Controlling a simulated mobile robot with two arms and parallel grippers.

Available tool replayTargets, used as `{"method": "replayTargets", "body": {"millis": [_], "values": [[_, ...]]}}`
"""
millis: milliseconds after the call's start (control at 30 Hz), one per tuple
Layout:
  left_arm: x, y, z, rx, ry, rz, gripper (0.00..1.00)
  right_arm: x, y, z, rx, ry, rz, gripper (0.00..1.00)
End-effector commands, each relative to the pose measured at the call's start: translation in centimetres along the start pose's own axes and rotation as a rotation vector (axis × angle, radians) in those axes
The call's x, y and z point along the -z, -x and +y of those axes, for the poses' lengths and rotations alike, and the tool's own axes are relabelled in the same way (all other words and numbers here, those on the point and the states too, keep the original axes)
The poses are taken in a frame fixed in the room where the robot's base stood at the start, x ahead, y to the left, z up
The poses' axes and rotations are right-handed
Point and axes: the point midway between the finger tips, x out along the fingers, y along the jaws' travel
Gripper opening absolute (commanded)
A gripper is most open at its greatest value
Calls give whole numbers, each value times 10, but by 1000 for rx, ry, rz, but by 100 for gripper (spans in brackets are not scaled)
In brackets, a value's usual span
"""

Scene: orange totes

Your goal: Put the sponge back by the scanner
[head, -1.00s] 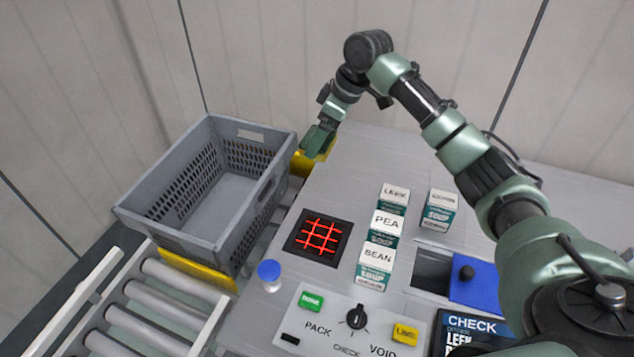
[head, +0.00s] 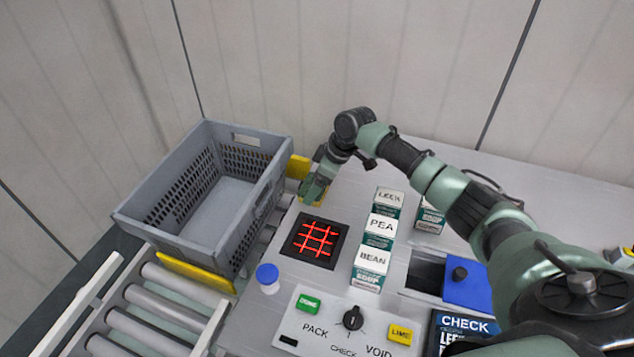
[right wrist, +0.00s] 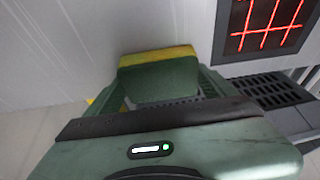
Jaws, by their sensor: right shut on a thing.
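The scanner is a black square with a glowing red grid (head: 315,241), set in the grey counter; part of it also shows at the top right of the right wrist view (right wrist: 266,22). My right gripper (head: 313,192) is just behind the scanner's far edge, pointing down. It is shut on the sponge, which has a yellow layer (right wrist: 158,54) and a green body between the fingers in the right wrist view. In the head view the sponge is mostly hidden by the gripper. I cannot tell whether it touches the counter. My left gripper is not in view.
A grey tote (head: 275,190) stands on the rollers left of the scanner, near a yellow stop (head: 298,167). Several soup boxes (head: 371,262) stand right of the scanner. A blue-capped bottle (head: 268,280) and a button panel (head: 335,323) are in front.

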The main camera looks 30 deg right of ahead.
Motion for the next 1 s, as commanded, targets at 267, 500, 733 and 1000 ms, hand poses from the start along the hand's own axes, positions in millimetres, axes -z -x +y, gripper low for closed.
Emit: {"method": "replayTargets", "body": {"millis": [267,500,733,1000], "values": [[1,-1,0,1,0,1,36,-1,-3,0,0,0,1,90],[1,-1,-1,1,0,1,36,-1,-2,0,0,0,0,100],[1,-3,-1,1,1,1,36,1,15,1,-2,1,3,100],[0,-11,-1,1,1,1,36,0,72,1,-3,0,3,100]]}}
